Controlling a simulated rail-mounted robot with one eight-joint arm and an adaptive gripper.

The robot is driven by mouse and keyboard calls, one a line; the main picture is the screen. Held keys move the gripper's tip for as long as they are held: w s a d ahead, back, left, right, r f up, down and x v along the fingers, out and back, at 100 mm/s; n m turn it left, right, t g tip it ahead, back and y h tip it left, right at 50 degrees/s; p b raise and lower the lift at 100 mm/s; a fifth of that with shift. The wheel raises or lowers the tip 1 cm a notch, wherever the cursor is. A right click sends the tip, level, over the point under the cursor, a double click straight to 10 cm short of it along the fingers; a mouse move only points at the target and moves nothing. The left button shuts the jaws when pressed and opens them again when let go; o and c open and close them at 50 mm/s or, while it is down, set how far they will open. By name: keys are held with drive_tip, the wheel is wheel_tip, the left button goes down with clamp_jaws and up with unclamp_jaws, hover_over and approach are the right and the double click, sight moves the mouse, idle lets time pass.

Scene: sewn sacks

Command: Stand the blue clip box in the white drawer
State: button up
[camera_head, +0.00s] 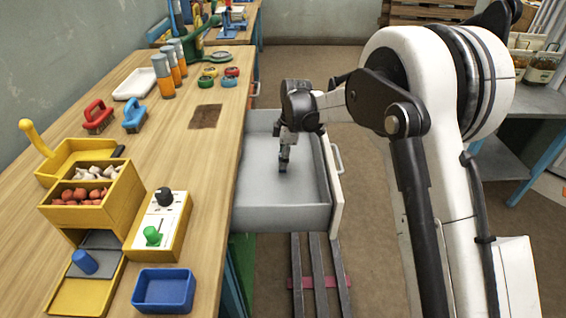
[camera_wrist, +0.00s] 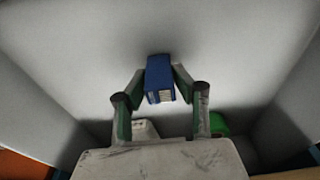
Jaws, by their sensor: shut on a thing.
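The blue clip box (camera_wrist: 160,78) is pinched between the two fingertips of my gripper (camera_wrist: 160,82) in the wrist view. A pale striped patch shows on its near end. The pale grey drawer floor lies behind it; I cannot tell whether the box touches it. In the head view my gripper (camera_head: 284,165) points down inside the open white drawer (camera_head: 280,216), towards its far half. The clip box cannot be made out there. The drawer is pulled out from the right side of the wooden bench.
The drawer's walls surround my gripper. The drawer's near floor is clear.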

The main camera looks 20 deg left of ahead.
drive_tip(key=shift+f, duration=0.35)
drive_tip(key=shift+f, duration=0.15)
drive_tip(key=o, duration=1.1)
drive_tip(key=r, duration=0.4)
drive_tip(key=d+r+p, duration=0.1)
drive_tip(key=r, duration=0.3)
drive_tip(key=r+p, duration=0.1)
drive_tip(key=r, duration=0.3)
drive_tip(key=shift+w+d+r, duration=0.1)
drive_tip(key=shift+w+d, duration=0.15)
drive_tip(key=shift+d, duration=0.1)
